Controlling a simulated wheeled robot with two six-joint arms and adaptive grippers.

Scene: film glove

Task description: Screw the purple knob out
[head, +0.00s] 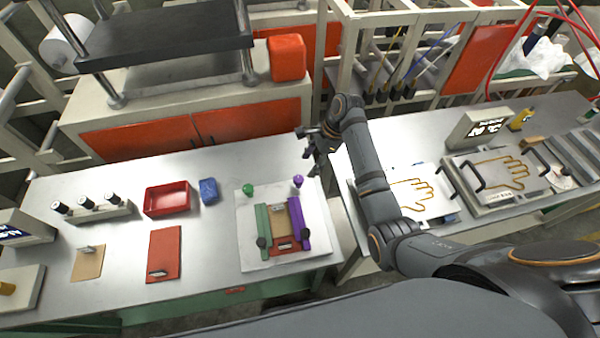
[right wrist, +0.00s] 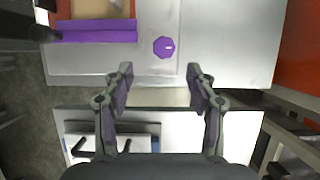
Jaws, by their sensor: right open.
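The purple knob (head: 298,181) stands at the back right corner of a light plate (head: 253,256) on the left table, behind a purple bar (head: 298,224). In the right wrist view the knob (right wrist: 164,47) is a faceted purple disc with a small light mark, ahead of the fingertips and between their lines. My right gripper (head: 314,160) is open and empty, above and slightly to the right of the knob, apart from it. Its two fingers also show in the right wrist view (right wrist: 160,80). A green knob (head: 248,190) stands at the plate's back left, by a green bar (head: 264,230). My left gripper is not in view.
A red tray (head: 167,199) and a blue block (head: 208,190) lie left of the plate. A cabinet with an orange box (head: 287,57) stands behind. On the right table are glove-outline plates (head: 419,197) and a display (head: 484,130). A gap separates the tables.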

